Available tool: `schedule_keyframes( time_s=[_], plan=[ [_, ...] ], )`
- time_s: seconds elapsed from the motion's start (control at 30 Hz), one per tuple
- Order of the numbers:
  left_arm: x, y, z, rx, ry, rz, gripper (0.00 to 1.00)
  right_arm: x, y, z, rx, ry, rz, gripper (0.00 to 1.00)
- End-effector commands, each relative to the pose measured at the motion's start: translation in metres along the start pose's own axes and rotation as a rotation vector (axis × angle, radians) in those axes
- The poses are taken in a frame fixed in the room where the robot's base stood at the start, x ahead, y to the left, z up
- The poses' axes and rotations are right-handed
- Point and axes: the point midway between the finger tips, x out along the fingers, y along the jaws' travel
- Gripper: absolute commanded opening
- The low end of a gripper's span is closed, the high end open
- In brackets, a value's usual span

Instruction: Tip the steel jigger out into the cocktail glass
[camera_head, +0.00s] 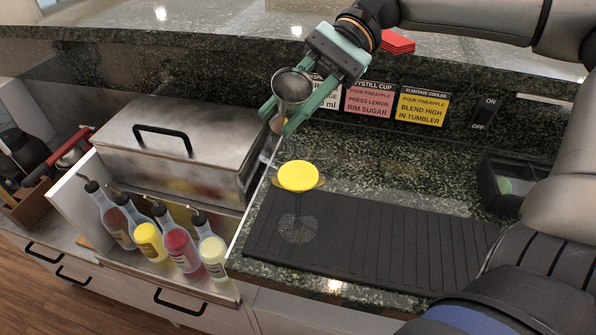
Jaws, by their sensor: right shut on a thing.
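The steel jigger (292,86) is held between the green fingers of my right gripper (278,120), which is shut on it. Its round upper mouth faces the camera, and its lower part is partly hidden by the fingers. The cocktail glass (298,178) stands upright on the black ribbed mat (400,245), with yellow contents showing at its top and a clear stem and foot below. The jigger is above the glass in the picture and apart from it. I cannot see any stream between them. My left gripper is not in view.
A steel lidded box (180,140) stands left of the mat, with several bottles (150,240) in a rack before it. Recipe cards (422,106) and a switch panel (487,112) line the back wall. A dark tray (505,185) sits at right. The mat's right part is clear.

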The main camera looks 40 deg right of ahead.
Motion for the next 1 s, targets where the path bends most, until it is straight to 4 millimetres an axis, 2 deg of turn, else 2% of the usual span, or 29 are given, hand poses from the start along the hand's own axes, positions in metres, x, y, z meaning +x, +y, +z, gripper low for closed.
schedule_keyframes(
  time_s=[0.2, 0.53, 0.9, 1.0],
  plan=[
    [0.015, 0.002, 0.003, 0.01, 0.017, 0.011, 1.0, 0.004, 0.006, 0.002, 0.226, -0.147, 0.047, 0.0],
    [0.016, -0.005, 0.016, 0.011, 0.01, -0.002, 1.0, 0.007, 0.011, 0.005, 0.39, -0.253, 0.081, 0.0],
    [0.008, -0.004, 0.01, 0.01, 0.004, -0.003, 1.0, -0.015, -0.009, 0.048, 0.4, -0.26, 0.083, 0.0],
    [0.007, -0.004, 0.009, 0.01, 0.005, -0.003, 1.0, -0.018, -0.012, 0.054, 0.4, -0.261, 0.083, 0.0]
  ],
)
